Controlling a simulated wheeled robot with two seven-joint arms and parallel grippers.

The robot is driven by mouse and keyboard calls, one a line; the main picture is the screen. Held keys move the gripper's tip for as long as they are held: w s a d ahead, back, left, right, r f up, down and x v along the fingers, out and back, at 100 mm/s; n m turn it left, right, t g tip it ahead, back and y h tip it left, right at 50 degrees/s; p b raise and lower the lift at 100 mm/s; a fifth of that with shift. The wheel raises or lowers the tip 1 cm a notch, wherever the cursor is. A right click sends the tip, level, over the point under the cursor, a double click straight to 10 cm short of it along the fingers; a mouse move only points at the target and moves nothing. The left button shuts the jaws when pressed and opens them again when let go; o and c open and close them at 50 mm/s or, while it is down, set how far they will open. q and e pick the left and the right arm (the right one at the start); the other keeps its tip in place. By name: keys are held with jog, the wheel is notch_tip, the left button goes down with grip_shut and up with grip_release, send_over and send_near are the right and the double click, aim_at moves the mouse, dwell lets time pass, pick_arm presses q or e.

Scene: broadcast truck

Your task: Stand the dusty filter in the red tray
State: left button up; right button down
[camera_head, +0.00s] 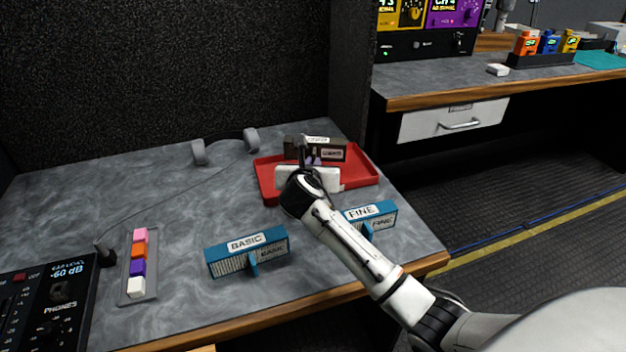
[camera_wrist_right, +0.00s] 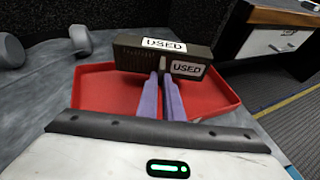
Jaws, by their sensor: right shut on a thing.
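The dusty filter (camera_wrist_right: 133,55) is a dark grey-brown block with white "USED" labels. In the head view the filter (camera_head: 330,152) is over the back part of the red tray (camera_head: 264,181), upright. My right gripper (camera_head: 312,160) is shut on it, with both purple fingers (camera_wrist_right: 166,82) at its near side in the wrist view. The red tray (camera_wrist_right: 95,92) lies below and around it. I cannot tell whether the filter's bottom touches the tray floor. My left gripper is not in view.
Two blue filters, BASIC (camera_head: 247,253) and FINE (camera_head: 381,221), stand in front of the tray. Grey headphones (camera_head: 226,144) lie left of it. A strip of coloured blocks (camera_head: 138,262) and a mixer (camera_head: 48,304) are at the left. The middle of the table is clear.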

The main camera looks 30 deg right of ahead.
notch_tip(320, 180, down, 4)
jog(key=shift+f+b, duration=0.1)
jog(key=shift+b, duration=0.45)
jog(key=c, duration=2.2)
grip_release()
jog(key=shift+s+a+r, duration=0.2)
jog(key=shift+s+r, duration=0.05)
jog(key=shift+r, duration=0.05)
jog(key=p+v, duration=0.3)
jog(key=v, duration=0.7)
jog(key=shift+s+a+r, duration=0.15)
jog(key=shift+r, duration=0.05)
jog(key=shift+s+a+r, duration=0.1)
jog(key=shift+s+a, duration=0.15)
jog(key=shift+s, duration=0.1)
